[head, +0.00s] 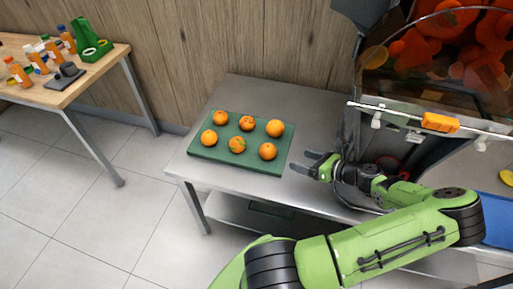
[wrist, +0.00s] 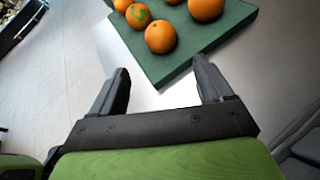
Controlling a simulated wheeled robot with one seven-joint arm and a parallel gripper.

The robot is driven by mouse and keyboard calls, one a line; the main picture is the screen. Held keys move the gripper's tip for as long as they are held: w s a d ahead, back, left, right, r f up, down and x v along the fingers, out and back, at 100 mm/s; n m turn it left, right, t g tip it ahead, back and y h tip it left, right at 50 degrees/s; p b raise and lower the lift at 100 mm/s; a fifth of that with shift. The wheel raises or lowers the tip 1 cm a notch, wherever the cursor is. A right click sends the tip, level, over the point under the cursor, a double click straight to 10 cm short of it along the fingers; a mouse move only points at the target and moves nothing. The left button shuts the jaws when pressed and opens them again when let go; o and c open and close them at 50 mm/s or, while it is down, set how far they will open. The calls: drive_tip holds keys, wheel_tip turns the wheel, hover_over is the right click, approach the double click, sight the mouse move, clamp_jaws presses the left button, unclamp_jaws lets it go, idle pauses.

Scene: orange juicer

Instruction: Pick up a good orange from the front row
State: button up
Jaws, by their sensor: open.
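Several oranges sit in two rows on a green board (head: 197,151) on the steel table. The front row has a plain left orange (head: 208,137), a middle orange (head: 237,145) with green patches, and a plain right orange (head: 267,151). In the wrist view the right front orange (wrist: 160,37) is nearest, with the green-patched one (wrist: 138,16) behind it. My gripper (head: 308,164) is open and empty, just right of the board and pointing at it. In the wrist view the fingers (wrist: 160,74) are apart, short of the board's corner, touching nothing.
Back-row oranges (head: 246,123) stand close behind the front row. A juicer (head: 430,60) with an orange handle rises right of my gripper. A wooden table (head: 100,72) with bottles and a green rack is at left. The steel table's left back is bare.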

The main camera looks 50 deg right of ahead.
sight(274, 152)
drive_tip(key=b+x, duration=0.5)
drive_tip(key=x, duration=0.8)
drive_tip(key=shift+w+f, duration=0.25)
drive_tip(key=shift+r, duration=0.1)
drive_tip(key=c, duration=0.8)
